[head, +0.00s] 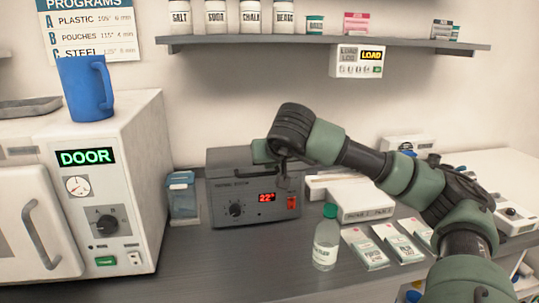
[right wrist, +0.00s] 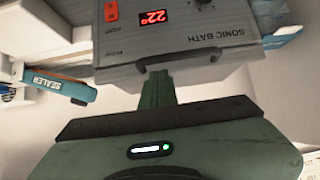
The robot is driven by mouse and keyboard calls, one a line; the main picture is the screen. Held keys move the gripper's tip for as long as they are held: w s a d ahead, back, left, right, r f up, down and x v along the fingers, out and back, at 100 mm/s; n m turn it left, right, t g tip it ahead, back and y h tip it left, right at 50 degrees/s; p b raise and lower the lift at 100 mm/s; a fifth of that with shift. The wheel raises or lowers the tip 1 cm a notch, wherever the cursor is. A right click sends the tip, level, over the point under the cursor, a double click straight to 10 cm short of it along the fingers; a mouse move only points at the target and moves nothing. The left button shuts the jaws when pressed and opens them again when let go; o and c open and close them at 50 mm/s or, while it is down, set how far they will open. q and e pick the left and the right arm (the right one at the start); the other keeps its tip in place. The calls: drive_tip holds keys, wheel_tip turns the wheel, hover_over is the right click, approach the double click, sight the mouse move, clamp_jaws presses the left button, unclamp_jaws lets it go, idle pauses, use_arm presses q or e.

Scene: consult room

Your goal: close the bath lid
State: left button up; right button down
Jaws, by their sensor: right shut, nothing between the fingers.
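The sonic bath (head: 253,205) is a dark grey box with a red "22°" display on the counter. Its lid (head: 226,157) looks flat across the top, level with the box; I cannot tell if a thin gap is left. The lid handle (right wrist: 180,58) shows at the front top edge in the right wrist view, where the bath (right wrist: 200,35) appears upside down. My right gripper (head: 260,150) is shut and empty, over the top of the bath, its fingertips (right wrist: 158,75) close to the handle. Contact is unclear. My left gripper is out of view.
A white sterilizer (head: 128,190) with a blue mug (head: 86,90) on top stands left. A blue-lidded container (head: 183,195) sits beside the bath. A shelf (head: 330,42) hangs above.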

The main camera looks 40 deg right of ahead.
drive_tip(key=shift+s+a+f+b, duration=0.15)
drive_tip(key=shift+f+b, duration=0.1)
drive_tip(key=shift+f, duration=0.3)
drive_tip(key=shift+s+f+b, duration=0.1)
drive_tip(key=shift+f+b, duration=0.1)
drive_tip(key=shift+f, duration=0.35)
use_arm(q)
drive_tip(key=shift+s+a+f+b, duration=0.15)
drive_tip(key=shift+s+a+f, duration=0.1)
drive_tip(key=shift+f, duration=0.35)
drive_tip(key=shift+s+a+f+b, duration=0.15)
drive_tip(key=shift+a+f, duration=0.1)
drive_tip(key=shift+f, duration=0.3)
use_arm(e)
drive_tip(key=shift+s+a+f, duration=0.2)
drive_tip(key=shift+s+f, duration=0.15)
drive_tip(key=shift+f, duration=0.2)
use_arm(q)
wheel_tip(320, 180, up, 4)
drive_tip(key=p, duration=0.3)
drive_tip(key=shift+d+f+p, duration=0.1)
drive_tip(key=shift+p, duration=0.25)
use_arm(e)
drive_tip(key=v, duration=0.8)
drive_tip(key=shift+r, duration=0.5)
drive_tip(key=shift+w, duration=0.1)
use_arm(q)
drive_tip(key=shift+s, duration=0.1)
use_arm(e)
drive_tip(key=shift+f, duration=0.1)
